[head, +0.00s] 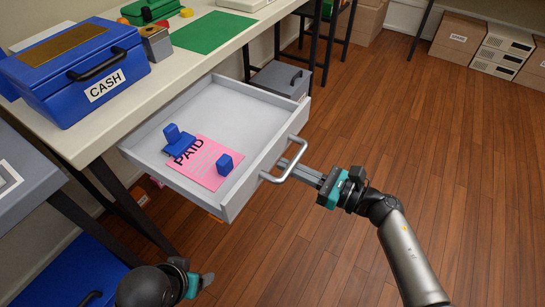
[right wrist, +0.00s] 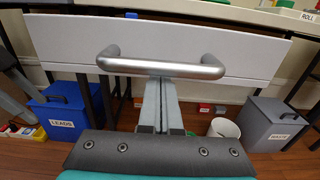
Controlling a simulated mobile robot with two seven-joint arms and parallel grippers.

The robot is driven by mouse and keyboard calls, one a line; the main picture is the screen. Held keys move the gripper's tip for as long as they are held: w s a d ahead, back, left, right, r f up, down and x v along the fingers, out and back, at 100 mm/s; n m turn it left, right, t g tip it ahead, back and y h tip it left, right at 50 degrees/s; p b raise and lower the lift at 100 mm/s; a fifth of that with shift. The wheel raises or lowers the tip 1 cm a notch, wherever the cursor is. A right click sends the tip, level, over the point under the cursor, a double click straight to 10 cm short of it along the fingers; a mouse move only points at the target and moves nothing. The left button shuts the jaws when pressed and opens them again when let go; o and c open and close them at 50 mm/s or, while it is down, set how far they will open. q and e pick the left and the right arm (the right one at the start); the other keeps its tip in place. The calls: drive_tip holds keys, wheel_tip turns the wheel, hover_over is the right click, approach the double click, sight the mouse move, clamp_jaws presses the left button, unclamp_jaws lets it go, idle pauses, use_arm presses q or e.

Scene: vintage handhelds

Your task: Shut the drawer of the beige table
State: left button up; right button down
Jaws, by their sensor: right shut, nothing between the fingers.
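The light grey drawer (head: 248,193) stands pulled out from under the beige table (head: 95,135) in the head view. Inside lie a pink PAID sheet (head: 208,172) and small blue pieces (head: 224,164). The drawer has a silver bar handle (head: 297,160), which also shows in the right wrist view (right wrist: 160,66). My right gripper (head: 285,164) is shut and empty, its fingertips at the handle, close to the drawer front. In the right wrist view its fingers (right wrist: 160,90) reach under the bar. I cannot tell whether they touch. My left gripper (head: 205,281) is low at the bottom left, fingers partly visible.
A blue CASH box (head: 75,75) and a green mat (head: 212,32) are on the tabletop. Grey and blue bins (right wrist: 275,122) (right wrist: 62,112) stand under the table. A grey surface (head: 25,175) is at left.

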drive_tip(key=shift+w+a, duration=0.15)
drive_tip(key=shift+a, duration=0.05)
drive_tip(key=shift+w+a, duration=0.4)
drive_tip(key=shift+a, duration=0.2)
